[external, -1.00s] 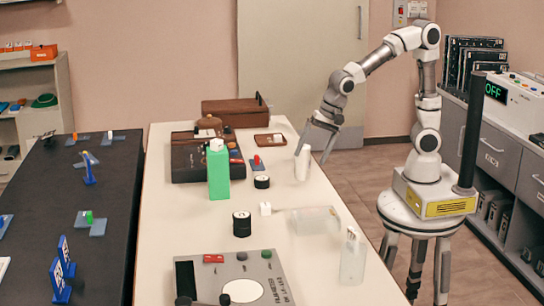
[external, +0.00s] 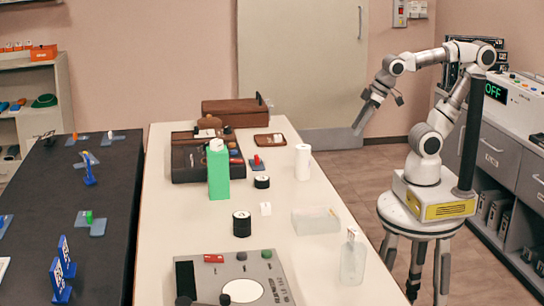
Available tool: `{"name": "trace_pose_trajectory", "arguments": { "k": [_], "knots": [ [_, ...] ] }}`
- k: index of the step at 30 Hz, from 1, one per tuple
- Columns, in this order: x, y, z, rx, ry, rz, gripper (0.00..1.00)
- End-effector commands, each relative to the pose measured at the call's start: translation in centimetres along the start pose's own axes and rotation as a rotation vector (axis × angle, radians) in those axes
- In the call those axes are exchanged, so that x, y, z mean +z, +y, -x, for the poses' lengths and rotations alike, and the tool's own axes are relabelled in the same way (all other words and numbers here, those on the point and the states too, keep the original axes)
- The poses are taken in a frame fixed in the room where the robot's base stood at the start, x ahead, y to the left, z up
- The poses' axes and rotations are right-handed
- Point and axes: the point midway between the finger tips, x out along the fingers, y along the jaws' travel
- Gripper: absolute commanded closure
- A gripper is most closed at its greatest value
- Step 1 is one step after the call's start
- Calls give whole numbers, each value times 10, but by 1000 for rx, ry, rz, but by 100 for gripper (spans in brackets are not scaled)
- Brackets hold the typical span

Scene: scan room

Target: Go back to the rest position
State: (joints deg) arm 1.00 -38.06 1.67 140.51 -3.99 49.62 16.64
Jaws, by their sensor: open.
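My gripper (external: 359,127) hangs in the air to the right of the white table (external: 190,262), pointing down and to the left. It is apart from everything and holds nothing. The fingertips are small in this view.
A green carton (external: 218,172), black round pieces (external: 241,225), a clear box (external: 315,220) and a clear bottle (external: 353,260) stand on the white table. Grey cabinets (external: 495,150) stand close at right. The floor (external: 355,178) between table and stand is clear.

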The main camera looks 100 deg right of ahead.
Motion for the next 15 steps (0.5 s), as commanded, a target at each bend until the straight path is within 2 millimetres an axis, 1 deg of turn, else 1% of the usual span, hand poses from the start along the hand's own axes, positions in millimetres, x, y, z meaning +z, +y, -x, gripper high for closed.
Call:
{"name": "trace_pose_trajectory", "arguments": {
  "k": [1,4,6,15],
  "knots": [
    [12,0,-2,-23,1,73,10],
    [32,-3,-3,-71,-2,230,10],
    [14,-5,29,-69,-5,235,10],
    [-24,-9,98,-67,-6,233,10]
  ]
}}
